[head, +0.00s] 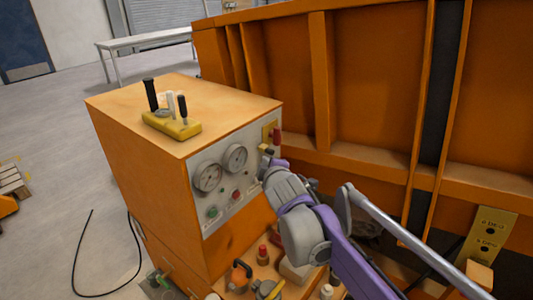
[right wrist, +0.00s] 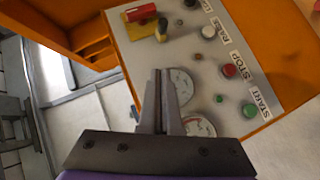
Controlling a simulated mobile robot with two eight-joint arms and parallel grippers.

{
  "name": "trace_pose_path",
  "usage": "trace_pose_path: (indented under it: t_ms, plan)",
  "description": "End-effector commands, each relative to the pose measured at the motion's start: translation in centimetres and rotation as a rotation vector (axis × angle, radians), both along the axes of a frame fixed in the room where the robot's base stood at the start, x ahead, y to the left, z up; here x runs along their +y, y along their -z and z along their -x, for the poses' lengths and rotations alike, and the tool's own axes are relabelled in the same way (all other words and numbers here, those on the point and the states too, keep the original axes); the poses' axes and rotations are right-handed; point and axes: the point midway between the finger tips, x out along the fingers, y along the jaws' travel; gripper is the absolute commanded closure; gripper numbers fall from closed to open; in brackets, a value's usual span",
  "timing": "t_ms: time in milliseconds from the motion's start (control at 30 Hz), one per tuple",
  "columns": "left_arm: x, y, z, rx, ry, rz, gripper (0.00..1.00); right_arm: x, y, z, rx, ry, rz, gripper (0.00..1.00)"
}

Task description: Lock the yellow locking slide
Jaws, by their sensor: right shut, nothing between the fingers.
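A small yellow piece with a red handle (head: 277,136), which looks like the locking slide, sits at the upper right corner of the grey control panel (head: 224,212). In the right wrist view its yellow part (right wrist: 146,37) and red handle (right wrist: 142,13) are at the top, beyond the fingertips. My right gripper (head: 268,158) is just below it in the head view. Its fingers (right wrist: 160,75) are shut and empty in front of the gauges, apart from the slide. Whether the slide is locked cannot be told. My left gripper is not in view.
The panel carries gauges (head: 208,176) and buttons, including a red one (right wrist: 229,70) and a green one (right wrist: 249,110). A yellow lever block (head: 171,124) stands on the orange cabinet. The orange bed wall (head: 370,90) rises behind. Bottles and tools crowd the shelf below the panel.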

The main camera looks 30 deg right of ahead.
Motion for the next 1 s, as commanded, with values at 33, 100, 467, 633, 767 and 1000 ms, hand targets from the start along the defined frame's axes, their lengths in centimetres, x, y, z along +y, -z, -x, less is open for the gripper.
trace_pose_path:
  t_ms: [33,100,467,633,767,1000]
  plan:
    - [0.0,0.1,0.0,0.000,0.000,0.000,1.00,0.0,0.0,0.0,0.000,0.000,0.001,1.00]
    - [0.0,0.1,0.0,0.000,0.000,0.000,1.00,0.0,0.1,0.0,0.000,0.000,0.000,1.00]
    - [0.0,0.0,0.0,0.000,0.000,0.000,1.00,-0.5,0.6,-1.4,0.001,0.002,-0.004,1.00]
    - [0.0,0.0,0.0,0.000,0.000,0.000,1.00,-1.4,1.6,-4.1,0.000,0.002,-0.003,1.00]
    - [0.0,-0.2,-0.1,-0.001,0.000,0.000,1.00,-2.2,2.4,-6.5,0.000,0.001,-0.004,1.00]
    - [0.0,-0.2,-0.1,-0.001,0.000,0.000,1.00,-4.3,4.0,-9.4,0.000,0.004,-0.005,1.00]
